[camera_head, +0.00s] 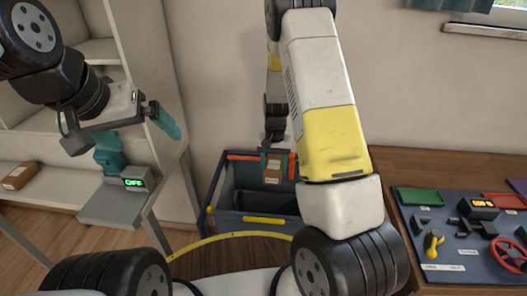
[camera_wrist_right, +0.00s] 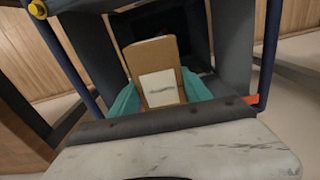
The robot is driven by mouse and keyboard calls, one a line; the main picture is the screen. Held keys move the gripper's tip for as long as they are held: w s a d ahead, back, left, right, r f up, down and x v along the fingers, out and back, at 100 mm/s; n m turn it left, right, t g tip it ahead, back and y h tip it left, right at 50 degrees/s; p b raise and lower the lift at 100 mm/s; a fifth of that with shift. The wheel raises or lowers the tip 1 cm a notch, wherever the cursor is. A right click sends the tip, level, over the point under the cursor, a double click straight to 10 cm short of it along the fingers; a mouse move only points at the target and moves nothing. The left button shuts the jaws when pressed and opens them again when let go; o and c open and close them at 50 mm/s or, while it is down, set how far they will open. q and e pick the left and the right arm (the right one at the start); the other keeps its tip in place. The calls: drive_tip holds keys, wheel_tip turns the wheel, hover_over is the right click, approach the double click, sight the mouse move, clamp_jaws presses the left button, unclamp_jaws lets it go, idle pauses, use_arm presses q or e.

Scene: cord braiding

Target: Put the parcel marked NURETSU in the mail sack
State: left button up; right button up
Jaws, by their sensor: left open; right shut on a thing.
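A brown parcel (camera_head: 272,171) with a white label is held by my right gripper (camera_head: 274,158) over the mail sack. The parcel also shows in the right wrist view (camera_wrist_right: 152,52), between two teal fingers (camera_wrist_right: 160,97); its label print is too blurred to read. The mail sack (camera_head: 262,219) is a dark blue-grey open container in a frame with red and yellow bars. Its dark inside lies behind the parcel in the wrist view. I cannot tell whether the parcel is below the rim. My left gripper (camera_head: 138,137) is open and empty, above a small grey stand.
Another brown parcel (camera_head: 18,176) lies on the white shelf at left. The grey stand (camera_head: 112,205) has a display reading OFF (camera_head: 135,183). At right, a wooden table bears a panel (camera_head: 450,245) with a red wheel (camera_head: 510,254), a yellow knob and coloured trays.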

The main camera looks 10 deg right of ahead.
wheel_tip(320, 180, down, 6)
idle(0.5)
drive_tip(key=shift+w, duration=0.1)
drive_tip(key=o, duration=1.5)
drive_tip(key=shift+c, duration=0.2)
drive_tip(key=shift+r, duration=3.85)
